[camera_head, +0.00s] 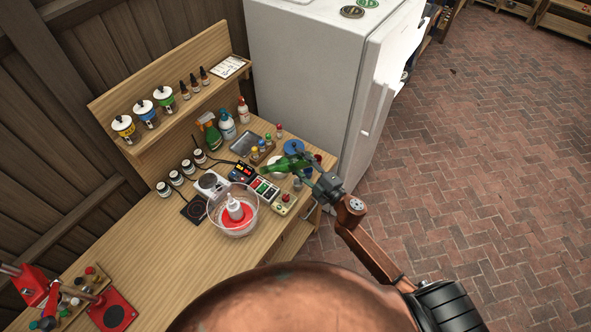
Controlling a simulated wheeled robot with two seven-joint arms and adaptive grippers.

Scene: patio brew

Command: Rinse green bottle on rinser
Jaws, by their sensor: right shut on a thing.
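My right gripper (313,178) reaches in from the right over the bench's right end. It is shut on a green bottle (287,163), which lies tilted close to horizontal and points left, above the bench. The rinser (233,221) is a clear round bowl with a red bottom and a white nozzle standing in its middle. It stands on the bench to the lower left of the held bottle, apart from it. My left gripper is not in view.
Another green bottle (212,136) stands at the back beside spray bottles. A control box with coloured buttons (264,188) and a scale (211,182) lie near the rinser. A red device (113,311) is at lower left. The bench's front left (160,265) is clear. A white fridge (305,70) stands behind.

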